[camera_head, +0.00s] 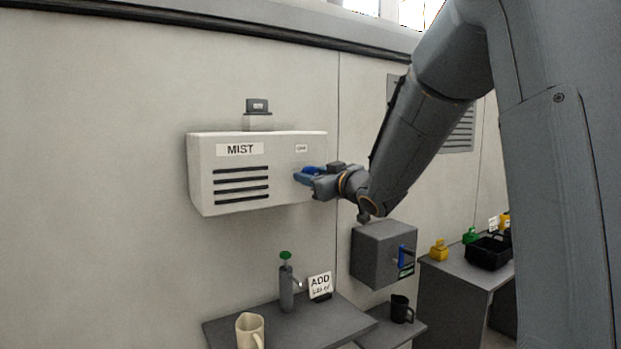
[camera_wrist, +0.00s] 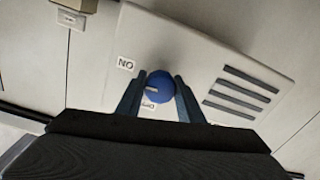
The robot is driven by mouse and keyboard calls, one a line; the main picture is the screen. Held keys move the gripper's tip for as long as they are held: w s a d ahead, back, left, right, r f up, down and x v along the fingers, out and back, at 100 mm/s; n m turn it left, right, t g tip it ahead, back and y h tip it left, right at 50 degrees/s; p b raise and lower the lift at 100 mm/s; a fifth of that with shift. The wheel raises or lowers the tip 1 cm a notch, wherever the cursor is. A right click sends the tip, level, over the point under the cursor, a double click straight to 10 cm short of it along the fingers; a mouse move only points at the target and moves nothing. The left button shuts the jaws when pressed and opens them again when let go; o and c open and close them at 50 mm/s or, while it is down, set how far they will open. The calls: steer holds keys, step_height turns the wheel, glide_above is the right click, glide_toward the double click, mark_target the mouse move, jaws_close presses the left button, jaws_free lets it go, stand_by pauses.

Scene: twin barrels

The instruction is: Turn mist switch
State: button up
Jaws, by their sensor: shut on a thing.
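The white mist unit (camera_head: 256,196) is fixed to the wall in the head view, with a "MIST" label (camera_head: 239,150) and dark slots on its front. In the wrist view its slotted front (camera_wrist: 262,72) is seen tilted. The mist switch, a round blue knob (camera_wrist: 160,88), sits on that front with a light pointer mark. An "ON" label (camera_wrist: 126,64) is at its upper left, and another small label is partly hidden beneath it. My gripper (camera_wrist: 158,90) is shut on the blue knob, one finger on each side. It also shows in the head view (camera_head: 304,176) at the unit's right side.
Below, a grey counter (camera_head: 330,332) holds a tap with a green top (camera_head: 286,284), an "ADD" sign (camera_head: 320,285) and a cream jug (camera_head: 250,331). A dark wall box (camera_head: 372,254) with a blue handle is under my arm. A black mug (camera_head: 401,309) stands lower right.

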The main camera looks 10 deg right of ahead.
steer(key=n+b, duration=0.4)
steer(key=n, duration=0.1)
steer(key=shift+f, duration=0.15)
steer(key=n+b, duration=0.4)
steer(key=shift+b, duration=0.35)
steer(key=n+b, duration=0.4)
steer(key=shift+n, duration=0.4)
steer(key=shift+n+b, duration=1.45)
steer(key=shift+n, duration=0.15)
steer(key=o, duration=1)
steer(key=shift+o, duration=0.2)
steer(key=shift+r, duration=0.2)
